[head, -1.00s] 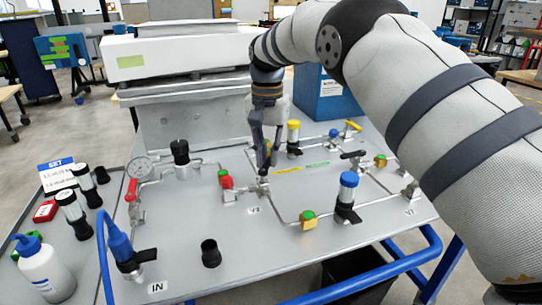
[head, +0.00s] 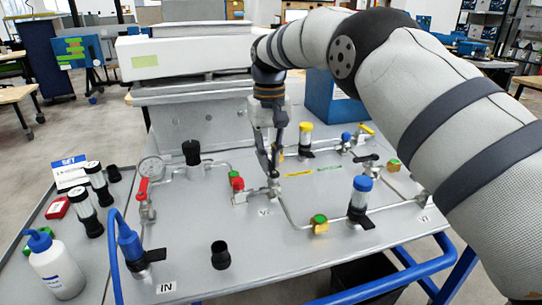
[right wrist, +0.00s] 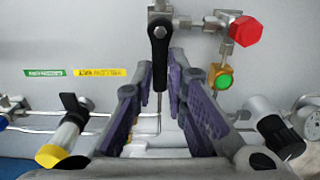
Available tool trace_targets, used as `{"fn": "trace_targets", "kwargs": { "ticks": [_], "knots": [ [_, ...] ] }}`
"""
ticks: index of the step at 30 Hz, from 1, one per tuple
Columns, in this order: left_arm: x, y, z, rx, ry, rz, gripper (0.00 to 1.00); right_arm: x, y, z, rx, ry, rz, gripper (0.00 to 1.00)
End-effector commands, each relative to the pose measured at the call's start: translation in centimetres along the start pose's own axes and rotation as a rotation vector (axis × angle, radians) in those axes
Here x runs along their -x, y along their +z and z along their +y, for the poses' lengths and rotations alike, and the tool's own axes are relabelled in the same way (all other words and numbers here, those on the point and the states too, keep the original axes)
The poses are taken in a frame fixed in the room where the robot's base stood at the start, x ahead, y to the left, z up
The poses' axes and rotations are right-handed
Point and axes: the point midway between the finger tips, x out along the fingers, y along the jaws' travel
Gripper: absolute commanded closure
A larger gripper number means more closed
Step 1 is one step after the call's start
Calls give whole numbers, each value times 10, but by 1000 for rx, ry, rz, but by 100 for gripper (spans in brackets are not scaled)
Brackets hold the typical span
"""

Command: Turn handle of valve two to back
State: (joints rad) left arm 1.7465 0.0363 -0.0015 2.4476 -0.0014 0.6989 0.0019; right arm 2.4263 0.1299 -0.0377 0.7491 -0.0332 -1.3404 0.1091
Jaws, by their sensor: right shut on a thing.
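Valve two (head: 273,190) is a silver fitting on the grey panel, beside its V2 label (head: 264,212). Its black lever handle (right wrist: 159,45) shows in the right wrist view, running down from the silver valve body at the top edge. My right gripper (head: 273,172) reaches down to this valve from behind. In the right wrist view my right gripper (right wrist: 161,75) has its purple-padded fingers on both sides of the handle, shut on it. The fingers hide most of the handle in the head view. My left gripper is not in view.
A red-topped fitting (head: 237,185) sits just left of valve two. A blue-capped cylinder (head: 360,195) and a yellow-capped one (head: 305,138) stand to the right. A gauge (head: 151,168) and a black-capped cylinder (head: 192,155) stand left. Thin pipes link the fittings.

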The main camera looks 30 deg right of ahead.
Motion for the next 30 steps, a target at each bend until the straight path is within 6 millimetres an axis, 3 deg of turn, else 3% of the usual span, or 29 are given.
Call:
{"fn": "trace_targets", "kwargs": {
  "ticks": [14,15,18,26,30],
  "knots": [
    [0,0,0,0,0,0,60,0,0,-1,15,0,-2,100],
    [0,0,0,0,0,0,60,0,0,-1,15,0,-2,85],
    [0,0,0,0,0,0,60,0,0,-1,14,0,-2,67],
    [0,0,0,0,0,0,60,0,0,-1,13,0,-1,67],
    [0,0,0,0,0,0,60,19,-1,-1,13,0,2,67]
  ]
}}
